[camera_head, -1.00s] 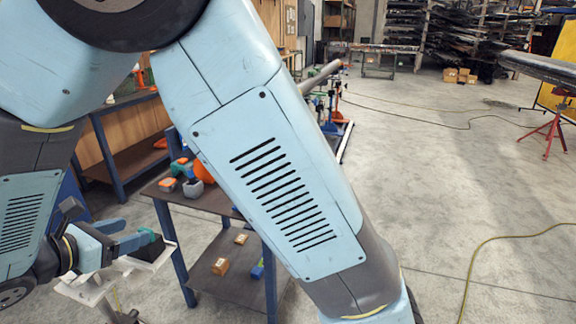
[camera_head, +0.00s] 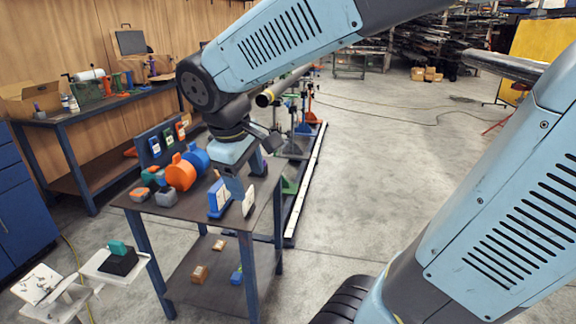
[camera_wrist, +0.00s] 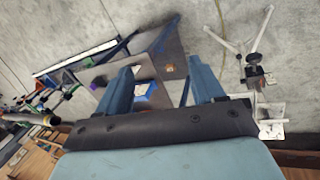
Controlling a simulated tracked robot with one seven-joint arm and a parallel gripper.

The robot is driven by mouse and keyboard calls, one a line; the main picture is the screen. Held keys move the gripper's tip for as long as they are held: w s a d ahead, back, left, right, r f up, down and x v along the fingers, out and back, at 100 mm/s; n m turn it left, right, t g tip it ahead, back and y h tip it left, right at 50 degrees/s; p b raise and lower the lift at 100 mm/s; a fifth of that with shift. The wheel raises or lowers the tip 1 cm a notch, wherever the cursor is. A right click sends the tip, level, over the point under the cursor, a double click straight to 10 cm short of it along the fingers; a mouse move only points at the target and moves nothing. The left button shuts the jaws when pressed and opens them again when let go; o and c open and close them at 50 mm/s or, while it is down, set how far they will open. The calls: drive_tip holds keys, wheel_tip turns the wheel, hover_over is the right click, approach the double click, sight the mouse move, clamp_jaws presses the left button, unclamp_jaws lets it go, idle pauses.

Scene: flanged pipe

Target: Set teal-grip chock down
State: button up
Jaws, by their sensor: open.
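The teal-grip chock (camera_head: 119,258) is a dark block with a teal handle on top. It rests upright on a small white platform (camera_head: 135,272) at the lower left of the head view. My gripper (camera_head: 246,182) is well away from it, up and to the right, above the dark table (camera_head: 180,207). Its fingers point down, spread apart, with nothing held between them. In the wrist view my open gripper (camera_wrist: 163,88) shows both blue fingers, with the table below. I cannot clearly make out the chock there.
A blue-and-white item (camera_head: 218,199) and a white plate (camera_head: 248,201) stand close to my fingers. Orange round pieces (camera_head: 181,173) and small grey-orange blocks (camera_head: 166,197) sit left on the table. A white stand with small parts (camera_head: 42,285) is beside the platform. Open floor lies right.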

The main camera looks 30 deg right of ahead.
drive_tip(key=s+d+r+m+t+y, duration=0.2)
drive_tip(key=s+d+r+m+t, duration=0.1)
drive_tip(key=s+d+m, duration=0.2)
drive_tip(key=d+m, duration=0.1)
drive_tip(key=m, duration=0.1)
drive_tip(key=shift+s+m+y, duration=0.3)
drive_tip(key=shift+s, duration=0.1)
drive_tip(key=shift+r, duration=0.1)
idle(0.7)
